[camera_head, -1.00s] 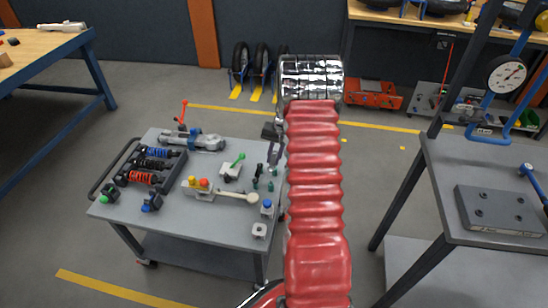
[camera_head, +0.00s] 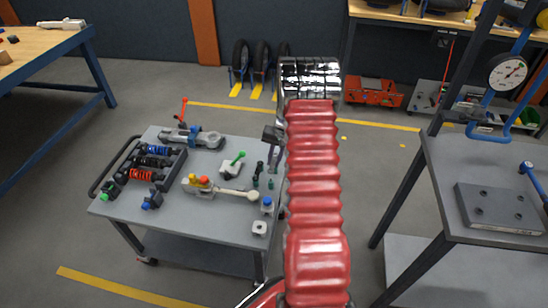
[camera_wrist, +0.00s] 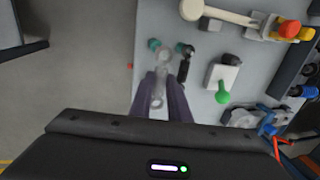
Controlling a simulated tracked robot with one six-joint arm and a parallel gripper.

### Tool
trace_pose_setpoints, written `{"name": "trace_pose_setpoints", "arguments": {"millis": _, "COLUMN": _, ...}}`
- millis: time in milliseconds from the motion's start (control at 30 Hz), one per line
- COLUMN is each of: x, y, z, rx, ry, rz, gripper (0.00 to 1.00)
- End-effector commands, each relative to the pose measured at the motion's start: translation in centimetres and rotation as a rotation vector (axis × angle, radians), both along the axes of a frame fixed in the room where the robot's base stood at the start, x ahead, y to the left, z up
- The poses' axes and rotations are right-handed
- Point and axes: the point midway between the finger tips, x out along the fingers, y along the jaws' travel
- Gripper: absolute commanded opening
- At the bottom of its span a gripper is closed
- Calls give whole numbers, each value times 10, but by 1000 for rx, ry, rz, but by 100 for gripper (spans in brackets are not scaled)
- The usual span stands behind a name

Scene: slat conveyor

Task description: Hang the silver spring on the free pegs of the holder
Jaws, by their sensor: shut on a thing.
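My gripper (camera_wrist: 163,98) is shut on a slim, pale grey thing, which I take to be the silver spring (camera_wrist: 164,58). The spring sticks out past the fingertips in the wrist view, and its coils cannot be made out. In the head view my gripper (camera_head: 272,158) shows beside my red arm at the right edge of the grey cart, and I cannot make out the spring there. The black holder (camera_head: 171,170) lies at the cart's left, with blue, black and red springs on it. Its free pegs cannot be made out clearly.
The cart (camera_head: 215,226) also bears a green-handled block (camera_head: 232,164), a pale-handled tool (camera_head: 236,193), dark green pegs (camera_head: 256,181) and a grey clamp (camera_head: 203,140). A second table with a grey block (camera_head: 500,210) stands at the right. Floor between the tables is clear.

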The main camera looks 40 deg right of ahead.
Motion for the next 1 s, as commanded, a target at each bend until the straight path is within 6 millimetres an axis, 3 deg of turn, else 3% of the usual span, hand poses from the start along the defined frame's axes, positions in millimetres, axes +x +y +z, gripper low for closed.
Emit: {"name": "trace_pose_setpoints", "arguments": {"millis": 1000, "x": 0, "y": 1, "z": -54, "rx": 1, "ry": 0, "rz": 1, "gripper": 0}}
